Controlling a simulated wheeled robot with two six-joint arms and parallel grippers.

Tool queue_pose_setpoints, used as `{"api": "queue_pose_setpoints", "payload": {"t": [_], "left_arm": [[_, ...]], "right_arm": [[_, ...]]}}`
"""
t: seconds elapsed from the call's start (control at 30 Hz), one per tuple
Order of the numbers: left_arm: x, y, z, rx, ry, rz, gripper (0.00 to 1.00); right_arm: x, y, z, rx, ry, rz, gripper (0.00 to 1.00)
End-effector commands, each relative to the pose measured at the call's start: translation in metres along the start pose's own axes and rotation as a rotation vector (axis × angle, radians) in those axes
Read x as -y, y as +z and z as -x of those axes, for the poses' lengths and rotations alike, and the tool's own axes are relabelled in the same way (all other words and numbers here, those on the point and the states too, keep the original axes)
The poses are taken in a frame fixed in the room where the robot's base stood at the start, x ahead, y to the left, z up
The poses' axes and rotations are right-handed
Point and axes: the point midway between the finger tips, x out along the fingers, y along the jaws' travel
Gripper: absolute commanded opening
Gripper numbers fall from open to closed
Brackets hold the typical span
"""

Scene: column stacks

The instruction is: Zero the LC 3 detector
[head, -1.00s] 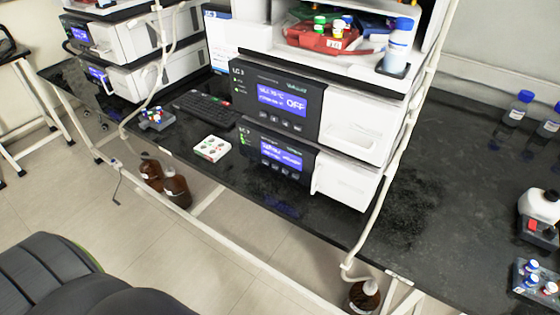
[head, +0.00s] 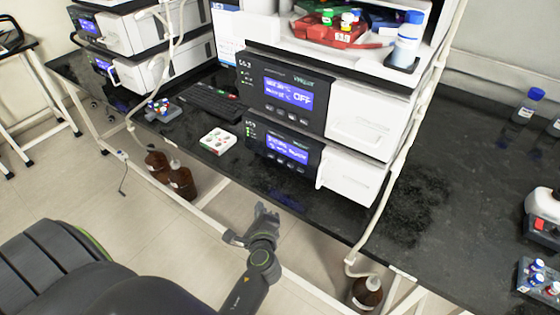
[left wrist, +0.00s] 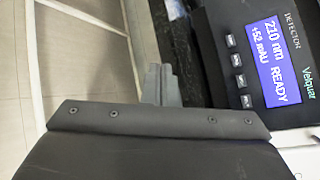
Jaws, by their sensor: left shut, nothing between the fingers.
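The LC 3 stack stands on the black bench in the head view. Its upper module (head: 290,92), labelled LC 3, shows OFF on a blue screen. Below it is the detector (head: 283,148) with a lit blue screen and a row of buttons. In the left wrist view the detector (left wrist: 268,62) shows sideways, reading 210 nm, READY, +52 mAU, with several buttons (left wrist: 238,78) beside the screen. My left gripper (head: 265,210) is shut and empty, in front of the bench edge and below the detector, apart from it. It also shows in the left wrist view (left wrist: 160,72).
A white pad with coloured buttons (head: 218,141) and a keyboard (head: 208,103) lie left of the stack. A pale tube (head: 398,165) hangs down its right side. Brown bottles (head: 181,181) stand below the bench. The bench right of the stack has free room.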

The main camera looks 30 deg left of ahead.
Motion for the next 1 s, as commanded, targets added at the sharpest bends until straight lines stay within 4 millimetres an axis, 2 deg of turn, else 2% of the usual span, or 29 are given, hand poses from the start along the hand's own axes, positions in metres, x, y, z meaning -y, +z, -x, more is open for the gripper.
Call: {"api": "queue_pose_setpoints", "payload": {"t": [0.03, 0.1, 0.23, 0.4, 0.73, 1.0], "left_arm": [[0.016, 0.011, 0.002, 0.038, -0.029, -0.027, 0.0], [0.032, 0.024, 0.004, 0.083, -0.057, -0.064, 0.0], [0.051, 0.039, 0.008, 0.141, -0.089, -0.108, 0.0], [0.059, 0.046, 0.01, 0.166, -0.1, -0.126, 0.0], [0.059, 0.045, 0.009, 0.164, -0.1, -0.126, 0.0], [0.072, 0.033, -0.01, 0.163, -0.103, -0.125, 0.0]], "right_arm": [[0.0, 0.0, 0.0, 0.0, 0.0, 0.0, 0.0], [0.0, 0.0, 0.0, 0.0, 0.0, 0.0, 0.0], [0.0, 0.0, 0.0, 0.0, 0.0, 0.0, 0.0], [0.0, 0.0, 0.0, 0.0, 0.0, 0.0, 0.0], [0.0, 0.0, 0.0, 0.0, 0.0, 0.0, 0.0], [0.0, 0.001, -0.004, 0.0, 0.0, 0.0, 0.0]]}}
